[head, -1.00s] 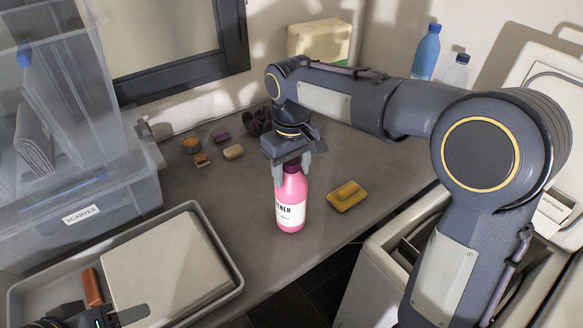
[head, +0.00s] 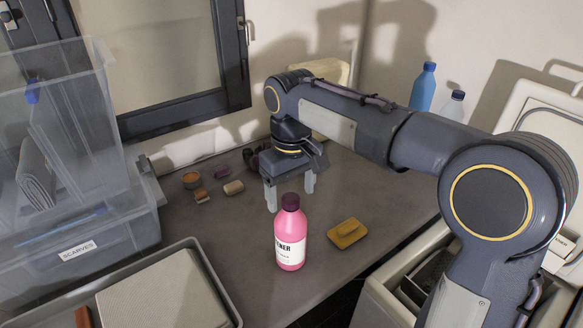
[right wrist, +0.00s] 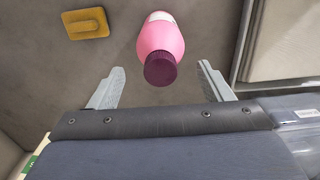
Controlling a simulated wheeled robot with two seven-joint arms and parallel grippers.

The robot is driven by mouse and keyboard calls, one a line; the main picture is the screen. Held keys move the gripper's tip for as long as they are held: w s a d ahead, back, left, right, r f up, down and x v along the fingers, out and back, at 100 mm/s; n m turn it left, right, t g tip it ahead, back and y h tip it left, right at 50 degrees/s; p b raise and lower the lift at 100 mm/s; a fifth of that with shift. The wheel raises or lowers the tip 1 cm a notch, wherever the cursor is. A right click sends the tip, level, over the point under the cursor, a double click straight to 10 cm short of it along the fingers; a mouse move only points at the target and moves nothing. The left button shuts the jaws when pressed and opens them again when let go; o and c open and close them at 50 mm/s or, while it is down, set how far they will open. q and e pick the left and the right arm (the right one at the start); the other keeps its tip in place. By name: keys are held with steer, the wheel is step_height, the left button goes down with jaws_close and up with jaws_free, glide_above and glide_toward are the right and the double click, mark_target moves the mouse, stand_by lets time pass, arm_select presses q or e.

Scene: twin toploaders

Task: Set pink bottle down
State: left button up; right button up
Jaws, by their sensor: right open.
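The pink bottle (head: 290,236) with a dark purple cap and a white label stands upright on the grey counter (head: 370,190), near its front edge. My right gripper (head: 291,192) is open and empty, just behind the bottle and apart from it. In the right wrist view the bottle (right wrist: 160,45) lies ahead of the two spread fingers (right wrist: 162,85), with its cap close to the gap between them. My left gripper does not show in the head view.
Several small items, one a tan soap (head: 233,187), lie behind left. A grey tray (head: 215,285) and clear bins (head: 100,235) stand left. An open white toploader (head: 385,302) is at right.

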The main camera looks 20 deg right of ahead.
step_height(320, 180, up, 7)
steer(key=shift+r, duration=0.2)
steer(key=s+d+f+m+t+y, duration=0.2)
steer(key=s+d+f+y, duration=0.15)
steer(key=s+d, duration=0.55)
steer(key=s+a+f+m+t, duration=0.1)
steer(key=s+f+m+t, duration=0.2)
steer(key=s+f, duration=0.7)
steer(key=s, duration=0.3)
steer(key=shift+s+a+f+m+t, duration=0.15)
steer(key=shift+a+f+m+t, duration=0.15)
steer(key=shift+f+m, duration=0.1)
